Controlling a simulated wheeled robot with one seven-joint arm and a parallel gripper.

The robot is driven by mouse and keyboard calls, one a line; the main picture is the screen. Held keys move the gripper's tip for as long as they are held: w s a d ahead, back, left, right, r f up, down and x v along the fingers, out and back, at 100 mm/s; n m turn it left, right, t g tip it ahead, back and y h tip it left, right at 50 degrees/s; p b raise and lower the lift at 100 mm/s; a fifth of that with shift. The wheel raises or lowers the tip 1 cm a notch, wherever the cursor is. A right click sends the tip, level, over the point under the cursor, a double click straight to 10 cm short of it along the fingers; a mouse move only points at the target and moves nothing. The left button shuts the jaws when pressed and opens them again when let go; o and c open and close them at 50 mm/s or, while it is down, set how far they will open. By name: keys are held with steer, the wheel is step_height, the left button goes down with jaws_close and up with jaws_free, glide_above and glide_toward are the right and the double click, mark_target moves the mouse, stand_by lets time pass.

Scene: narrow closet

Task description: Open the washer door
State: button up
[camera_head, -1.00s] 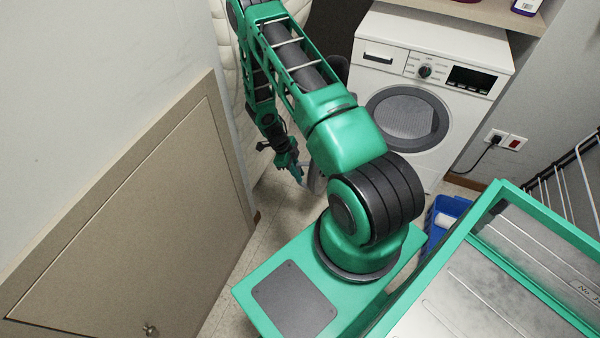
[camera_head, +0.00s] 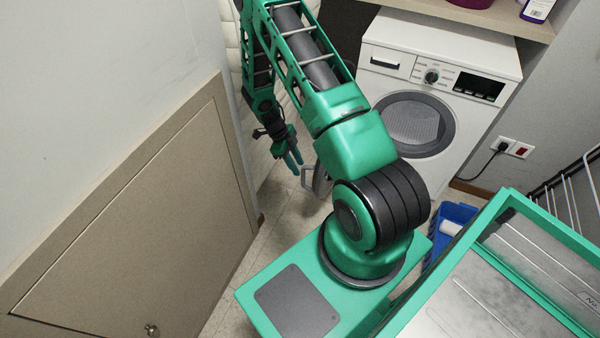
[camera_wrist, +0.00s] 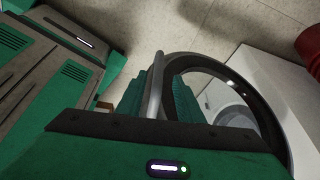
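The white washer (camera_head: 470,132) stands at the back right. Its round opening (camera_head: 412,122) shows the perforated drum inside, so the door stands swung open to the left. In the head view the door (camera_head: 322,183) is mostly hidden behind my arm, with its grey handle (camera_head: 307,178) showing. In the wrist view the dark door ring (camera_wrist: 262,100) and the handle (camera_wrist: 156,84) are close up. My gripper (camera_head: 294,163) is left of the handle, fingers apart. In the wrist view the handle crosses between the gripper's green fingers (camera_wrist: 161,95), with gaps visible; contact cannot be told.
A beige panel (camera_head: 150,215) with a knob stands along the left. A blue bin (camera_head: 455,217) sits on the floor right of my base. A drying rack (camera_head: 570,180) and wall sockets (camera_head: 512,147) are at the right. A shelf (camera_head: 470,17) overhangs the washer.

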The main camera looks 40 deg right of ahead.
steer(key=shift+v, duration=1.7)
